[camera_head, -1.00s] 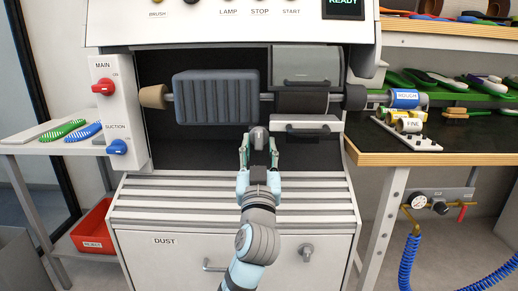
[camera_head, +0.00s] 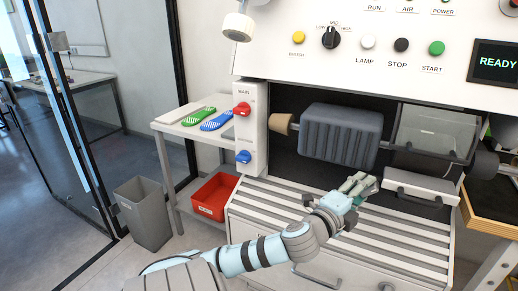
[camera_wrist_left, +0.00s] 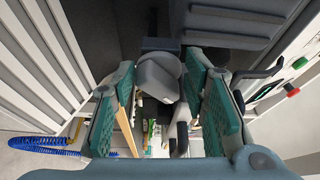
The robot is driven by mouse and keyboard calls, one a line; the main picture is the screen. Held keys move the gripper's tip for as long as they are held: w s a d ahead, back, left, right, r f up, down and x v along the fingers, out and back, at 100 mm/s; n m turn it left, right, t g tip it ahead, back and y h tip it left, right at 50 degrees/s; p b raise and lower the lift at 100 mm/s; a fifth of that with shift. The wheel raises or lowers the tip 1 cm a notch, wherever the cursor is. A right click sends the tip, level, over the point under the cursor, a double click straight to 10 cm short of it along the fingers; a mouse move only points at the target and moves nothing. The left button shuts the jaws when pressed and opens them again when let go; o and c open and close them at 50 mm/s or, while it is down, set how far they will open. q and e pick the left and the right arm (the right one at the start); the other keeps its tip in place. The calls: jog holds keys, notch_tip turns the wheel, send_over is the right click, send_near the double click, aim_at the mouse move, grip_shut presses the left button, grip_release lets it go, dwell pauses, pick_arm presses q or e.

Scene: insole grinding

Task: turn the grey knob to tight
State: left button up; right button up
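The grey knob (camera_wrist_left: 160,75) shows in the left wrist view as a rounded grey piece on the dark machine. It sits between the two teal finger pads of my left gripper (camera_wrist_left: 160,85). The fingers stand apart on either side of it, with little room; firm contact does not show. In the head view my left gripper (camera_head: 359,184) reaches in from the lower left to the front edge of the dark machine recess, below the grey ribbed block. There the knob is mostly hidden by the fingers. Any tight marking is not readable. My right gripper is not in view.
The grey ribbed block (camera_head: 340,134) and the clear guard (camera_head: 433,132) hang close above the gripper. Slatted bars (camera_head: 280,209) lie below it. The white side panel (camera_head: 251,140) with red and blue knobs stands left. A red bin (camera_head: 214,197) is further left.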

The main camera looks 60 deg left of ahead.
pick_arm(q)
jog(key=p+v, duration=0.6)
jog(key=v, duration=0.8)
jog(key=s+a+f+n+g+y+p, duration=0.1)
jog(key=a+f+g, duration=0.25)
jog(key=f, duration=0.55)
jog(key=s+a+f+n+g+p, duration=0.1)
jog(key=a+f+n+g, duration=0.2)
jog(key=f, duration=0.6)
jog(key=s+f+n+g+p, duration=0.1)
jog(key=s+f+g, duration=0.1)
jog(key=s+f, duration=0.3)
jog(key=s+f+n+g+h+p, duration=0.1)
jog(key=s+f, duration=0.4)
jog(key=f, duration=0.6)
jog(key=shift+s+f+n+g, duration=0.2)
jog(key=shift+f+n+g, duration=0.15)
jog(key=shift+n+g, duration=0.6)
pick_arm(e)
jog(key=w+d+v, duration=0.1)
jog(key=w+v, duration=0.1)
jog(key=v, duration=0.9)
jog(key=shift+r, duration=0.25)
pick_arm(q)
jog(key=shift+a, duration=0.1)
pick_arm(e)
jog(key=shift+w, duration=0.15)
